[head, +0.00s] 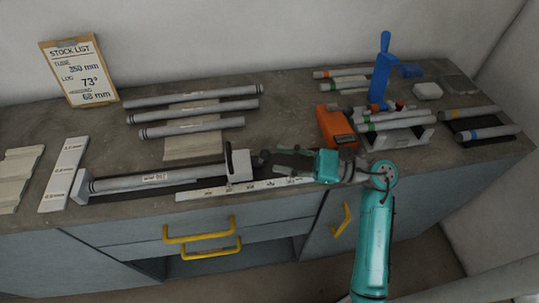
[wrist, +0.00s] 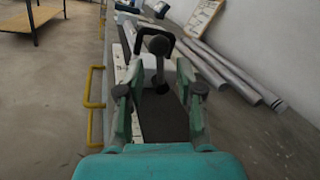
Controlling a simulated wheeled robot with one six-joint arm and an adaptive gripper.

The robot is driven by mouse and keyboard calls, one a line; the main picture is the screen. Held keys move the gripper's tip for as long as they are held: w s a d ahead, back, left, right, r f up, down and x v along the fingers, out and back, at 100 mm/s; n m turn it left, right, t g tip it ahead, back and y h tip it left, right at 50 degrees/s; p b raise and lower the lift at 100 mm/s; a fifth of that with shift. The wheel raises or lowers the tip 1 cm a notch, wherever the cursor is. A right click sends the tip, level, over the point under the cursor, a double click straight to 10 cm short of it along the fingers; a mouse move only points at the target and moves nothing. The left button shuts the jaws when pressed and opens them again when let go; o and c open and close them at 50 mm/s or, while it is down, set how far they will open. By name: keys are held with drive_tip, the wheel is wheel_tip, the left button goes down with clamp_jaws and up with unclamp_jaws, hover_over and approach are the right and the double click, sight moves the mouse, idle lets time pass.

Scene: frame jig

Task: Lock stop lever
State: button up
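The stop (head: 240,167) is a pale block with a dark upright plate on the frame jig; it also shows in the wrist view (wrist: 135,60). Its stop lever (head: 264,156) is dark with a round knob; in the wrist view the lever (wrist: 160,46) stands upright, knob on top. My gripper (head: 285,162) reaches in from the right, just beside the lever. In the wrist view my gripper (wrist: 157,92) is open, with a finger on each side of the lever's line and gaps showing. A grey labelled tube (head: 155,180) lies between the end block (head: 83,187) and the stop.
A white scale strip (head: 215,192) runs along the jig's front. Several grey tubes (head: 190,107) lie behind. An orange tool (head: 336,128), a blue clamp-like stand (head: 381,80) and a tube rack (head: 398,138) stand right of the jig. Yellow drawer handles (head: 198,230) project below the bench edge.

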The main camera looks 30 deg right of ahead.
drive_tip(key=v, duration=0.7)
